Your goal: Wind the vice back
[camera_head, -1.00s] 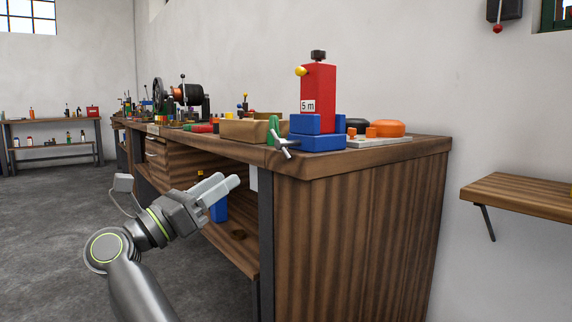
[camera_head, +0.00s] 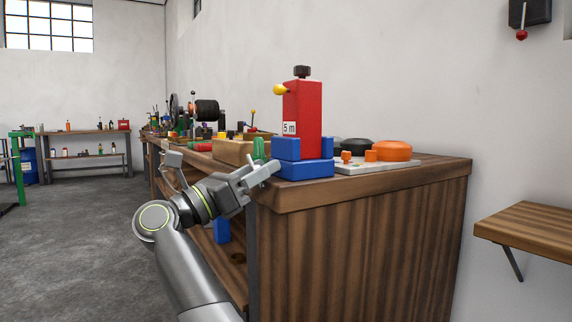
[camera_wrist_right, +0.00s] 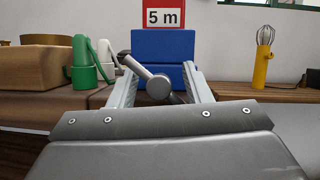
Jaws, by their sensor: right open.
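The blue vice (camera_head: 308,170) sits at the near front corner of the workbench, with a red block marked "5 m" (camera_head: 302,118) standing in it. In the right wrist view, the vice (camera_wrist_right: 164,45) is straight ahead, and its grey handle (camera_wrist_right: 158,86) points toward me, with a slanted bar. My right gripper (camera_head: 261,174) is open at the bench's front edge. Its two fingers (camera_wrist_right: 160,78) stand on either side of the handle's hub; whether they touch it, I cannot tell. In the head view the gripper hides the handle. My left gripper is not in view.
A wall shelf (camera_head: 530,228) is at far right.

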